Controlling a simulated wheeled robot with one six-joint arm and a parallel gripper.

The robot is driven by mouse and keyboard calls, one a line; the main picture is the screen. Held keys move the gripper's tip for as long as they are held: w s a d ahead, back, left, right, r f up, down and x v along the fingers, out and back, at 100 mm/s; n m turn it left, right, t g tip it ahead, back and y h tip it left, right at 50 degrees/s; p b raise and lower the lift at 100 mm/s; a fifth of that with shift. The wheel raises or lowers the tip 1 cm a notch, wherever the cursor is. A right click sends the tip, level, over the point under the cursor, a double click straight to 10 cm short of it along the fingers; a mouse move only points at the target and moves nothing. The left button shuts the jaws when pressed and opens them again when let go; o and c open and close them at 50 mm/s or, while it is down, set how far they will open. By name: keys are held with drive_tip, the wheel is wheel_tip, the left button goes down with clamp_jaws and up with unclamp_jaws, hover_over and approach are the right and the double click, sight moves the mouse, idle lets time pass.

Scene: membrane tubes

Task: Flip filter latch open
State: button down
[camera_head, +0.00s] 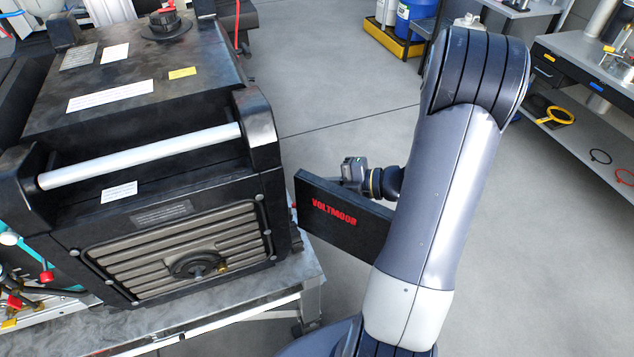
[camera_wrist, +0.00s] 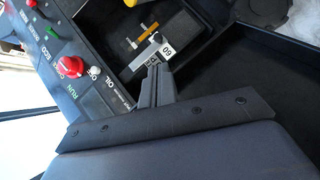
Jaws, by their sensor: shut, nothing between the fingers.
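In the wrist view, an open dark compartment holds a black block (camera_wrist: 186,34), perhaps the filter housing. A slim orange bar (camera_wrist: 147,34) with a small white tag (camera_wrist: 153,53) lies beside it. I cannot tell for sure whether this bar is the filter latch. My gripper (camera_wrist: 154,66) is shut and empty, its tips at the tag in the picture. Whether they touch it cannot be told. In the head view my fingertips are hidden; only my wrist shows, beyond a black VOLTMOOR panel (camera_head: 335,213).
The black machine (camera_head: 150,130) has a silver bar (camera_head: 140,156) and a slatted front. Open floor lies behind my arm.

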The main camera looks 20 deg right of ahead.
drive_tip(key=x, duration=0.8)
drive_tip(key=shift+p, duration=0.35)
drive_tip(key=w+n+b, duration=0.1)
drive_tip(key=w+n+t+y+b, duration=0.1)
drive_tip(key=shift+w+f+t+b, duration=0.1)
drive_tip(key=shift+f+t+b, duration=0.2)
drive_tip(key=shift+f+b, duration=0.1)
